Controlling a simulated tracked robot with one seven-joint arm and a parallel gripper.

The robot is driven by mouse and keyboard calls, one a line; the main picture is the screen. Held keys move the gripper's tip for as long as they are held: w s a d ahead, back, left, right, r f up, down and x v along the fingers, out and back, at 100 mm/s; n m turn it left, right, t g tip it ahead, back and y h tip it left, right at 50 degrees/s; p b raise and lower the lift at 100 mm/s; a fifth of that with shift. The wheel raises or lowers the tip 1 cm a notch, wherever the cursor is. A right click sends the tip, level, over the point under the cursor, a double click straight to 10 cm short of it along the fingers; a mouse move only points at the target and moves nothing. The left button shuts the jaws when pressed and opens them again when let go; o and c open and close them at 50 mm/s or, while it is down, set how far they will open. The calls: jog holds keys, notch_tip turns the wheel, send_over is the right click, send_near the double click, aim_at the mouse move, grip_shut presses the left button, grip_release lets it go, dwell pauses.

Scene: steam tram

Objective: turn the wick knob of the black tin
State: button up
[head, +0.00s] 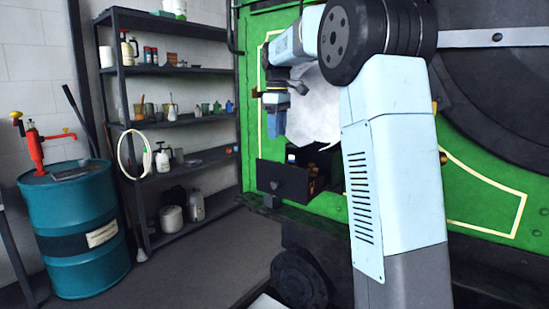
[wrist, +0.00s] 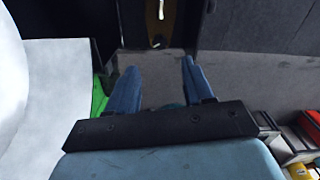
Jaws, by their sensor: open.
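My gripper (head: 276,122) hangs fingers down in front of the green tram side in the head view. In the wrist view its two blue fingers (wrist: 159,66) stand apart with nothing between them. I cannot make out the black tin or its wick knob for certain in either view. A dark open locker (head: 325,170) in the green side, below and right of my gripper, holds small things that are partly hidden by my arm. In the wrist view, several small boxes and a red and yellow thing (wrist: 306,146) lie at the lower right, apart from the fingers.
A dark flap (head: 283,182) stands at the locker's left. A pale sheet-like surface (head: 313,108) is close behind my gripper and fills the left of the wrist view (wrist: 40,100). A blue drum (head: 75,215) and loaded shelves (head: 180,120) stand left. The floor between is clear.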

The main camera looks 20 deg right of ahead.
notch_tip(320, 180, down, 9)
jog(key=shift+f, duration=0.15)
jog(key=shift+c, duration=0.2)
